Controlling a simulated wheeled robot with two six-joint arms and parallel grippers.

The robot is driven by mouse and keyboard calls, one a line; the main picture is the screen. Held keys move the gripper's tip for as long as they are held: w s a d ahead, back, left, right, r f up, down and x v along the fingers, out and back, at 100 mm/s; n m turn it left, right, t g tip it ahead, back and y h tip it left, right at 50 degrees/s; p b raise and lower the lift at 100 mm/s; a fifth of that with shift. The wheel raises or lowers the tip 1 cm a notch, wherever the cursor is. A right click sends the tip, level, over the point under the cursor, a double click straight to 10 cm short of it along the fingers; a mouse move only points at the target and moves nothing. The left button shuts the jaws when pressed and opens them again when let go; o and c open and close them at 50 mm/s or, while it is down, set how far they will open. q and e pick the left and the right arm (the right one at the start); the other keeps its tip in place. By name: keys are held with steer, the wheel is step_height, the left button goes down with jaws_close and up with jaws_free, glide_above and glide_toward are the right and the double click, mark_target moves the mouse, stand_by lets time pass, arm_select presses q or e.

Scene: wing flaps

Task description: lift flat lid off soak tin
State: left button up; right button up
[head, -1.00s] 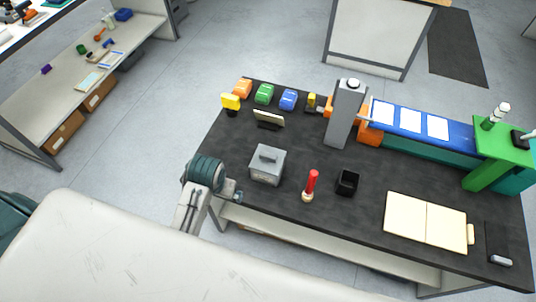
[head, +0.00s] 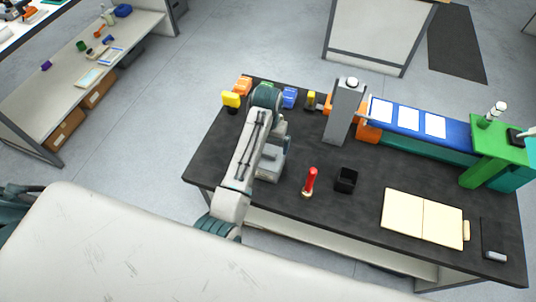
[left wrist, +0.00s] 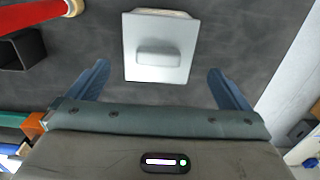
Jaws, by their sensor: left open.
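The grey soak tin (head: 271,172) stands on the dark table, partly hidden behind my left arm in the head view. Its flat lid (left wrist: 160,25) is on it, with a raised bar handle (left wrist: 158,57) in the middle, seen from above in the left wrist view. My left gripper (left wrist: 158,68) is open and empty. Its two fingers are well apart, one to each side of the handle in that view, and appear clear of the tin. In the head view my left wrist hides the fingertips. My right gripper is not in view.
A red-handled tool (head: 310,182) and a black open box (head: 346,180) stand right of the tin. A grey tower (head: 344,112), blue conveyor (head: 415,122) and open book (head: 424,218) are farther right. Coloured blocks (head: 243,86) line the back edge.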

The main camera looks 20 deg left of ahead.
mark_target(268, 152)
arm_select(q)
steer(key=shift+f, duration=0.65)
steer(key=shift+f+p, duration=0.3)
steer(key=shift+p, duration=0.2)
steer(key=f, duration=0.1)
steer(key=f+p, duration=0.1)
steer(key=f, duration=0.1)
steer(key=shift+w+d+f+p, duration=0.1)
steer(key=shift+w+f+p, duration=0.1)
steer(key=shift+p, duration=0.1)
steer(key=shift+f, duration=0.55)
steer(key=c, duration=0.6)
steer(key=shift+c, duration=0.2)
